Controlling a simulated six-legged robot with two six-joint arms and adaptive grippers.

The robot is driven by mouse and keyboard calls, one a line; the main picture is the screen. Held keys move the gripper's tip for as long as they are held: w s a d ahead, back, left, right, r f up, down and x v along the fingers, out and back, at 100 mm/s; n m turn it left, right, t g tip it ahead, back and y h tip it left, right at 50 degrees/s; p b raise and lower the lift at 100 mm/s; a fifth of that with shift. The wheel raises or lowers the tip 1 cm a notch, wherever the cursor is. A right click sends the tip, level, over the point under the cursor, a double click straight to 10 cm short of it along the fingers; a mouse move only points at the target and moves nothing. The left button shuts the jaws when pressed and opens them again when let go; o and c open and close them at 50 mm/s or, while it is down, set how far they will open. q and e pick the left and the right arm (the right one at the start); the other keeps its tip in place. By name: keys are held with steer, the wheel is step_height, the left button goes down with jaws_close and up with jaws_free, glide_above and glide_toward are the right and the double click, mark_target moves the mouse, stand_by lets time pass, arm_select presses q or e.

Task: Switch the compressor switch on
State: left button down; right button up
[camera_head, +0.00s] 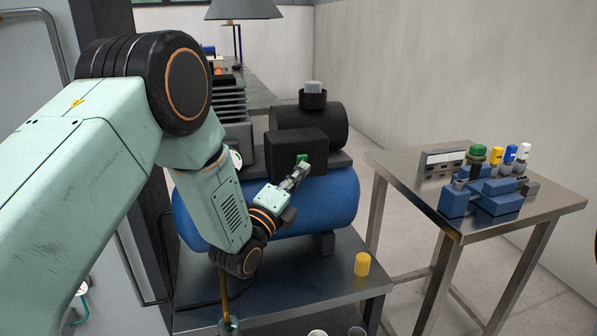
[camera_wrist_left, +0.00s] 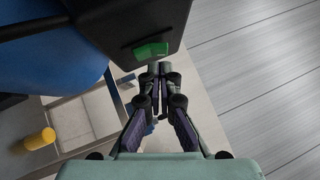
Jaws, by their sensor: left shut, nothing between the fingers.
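The compressor has a blue tank (camera_head: 335,203) with a black box (camera_head: 285,153) on top. A green switch (camera_head: 302,158) sits on the front of that box. In the left wrist view the green switch (camera_wrist_left: 151,50) is on the black box's face, and it looks tilted. My left gripper (camera_head: 300,170) is shut and empty, its fingertips close to the switch, just below it in the left wrist view (camera_wrist_left: 159,68). I cannot tell whether the fingertips touch the switch. My right gripper is not in view.
The compressor stands on a metal table (camera_head: 340,275) with a yellow cylinder (camera_head: 362,264) near its front right. A second metal table (camera_head: 400,172) at the right carries blue blocks (camera_head: 490,197) and several coloured-topped parts. Floor shows between the tables.

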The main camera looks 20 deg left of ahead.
arm_select(q)
steer(key=shift+w+a+r, duration=0.15)
steer(key=shift+w+a, duration=0.05)
steer(key=shift+w, duration=0.15)
steer(key=p, duration=0.1)
steer(key=r+n+p, duration=0.1)
steer(key=p, duration=0.1)
steer(key=shift+w+a+r+g+y, duration=0.2)
steer(key=shift+w+r+g+y, duration=0.1)
steer(key=shift+g, duration=0.1)
steer(key=shift+f+n, duration=0.15)
steer(key=shift+n, duration=0.15)
steer(key=shift+s+d+f, duration=0.1)
